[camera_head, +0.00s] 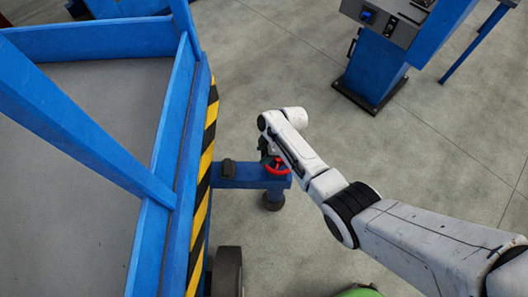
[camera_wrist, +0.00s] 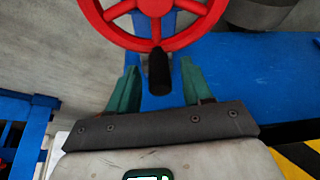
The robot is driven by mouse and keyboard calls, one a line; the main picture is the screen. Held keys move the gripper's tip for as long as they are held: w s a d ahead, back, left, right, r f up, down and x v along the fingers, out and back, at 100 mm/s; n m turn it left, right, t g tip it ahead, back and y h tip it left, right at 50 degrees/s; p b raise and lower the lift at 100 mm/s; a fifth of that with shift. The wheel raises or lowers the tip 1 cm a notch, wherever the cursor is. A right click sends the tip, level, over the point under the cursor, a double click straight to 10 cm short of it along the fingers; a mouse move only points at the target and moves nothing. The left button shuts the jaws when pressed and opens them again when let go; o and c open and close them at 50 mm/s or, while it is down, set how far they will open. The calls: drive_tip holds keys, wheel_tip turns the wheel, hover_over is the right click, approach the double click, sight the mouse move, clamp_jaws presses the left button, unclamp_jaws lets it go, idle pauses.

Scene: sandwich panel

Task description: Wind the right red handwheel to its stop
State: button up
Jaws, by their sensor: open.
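The red handwheel (camera_head: 275,166) sits on a blue bracket beside the striped blue frame, partly hidden by my arm in the head view. In the wrist view the red handwheel (camera_wrist: 155,43) fills the top middle, with its rim, spokes and hub showing and its top cut off. Its black handle (camera_wrist: 159,73) hangs from the lower rim. My gripper (camera_wrist: 157,80) is open, its two green fingers on either side of the black handle, with a gap visible on both sides. Whether the handle lies at fingertip depth I cannot tell.
The striped blue frame (camera_head: 200,200) stands close on the left, with a dark tyre (camera_head: 227,271) below. A blue machine (camera_head: 375,68) stands at the back right. Grey floor lies open between.

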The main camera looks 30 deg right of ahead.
drive_tip(key=shift+c, duration=0.5)
clamp_jaws()
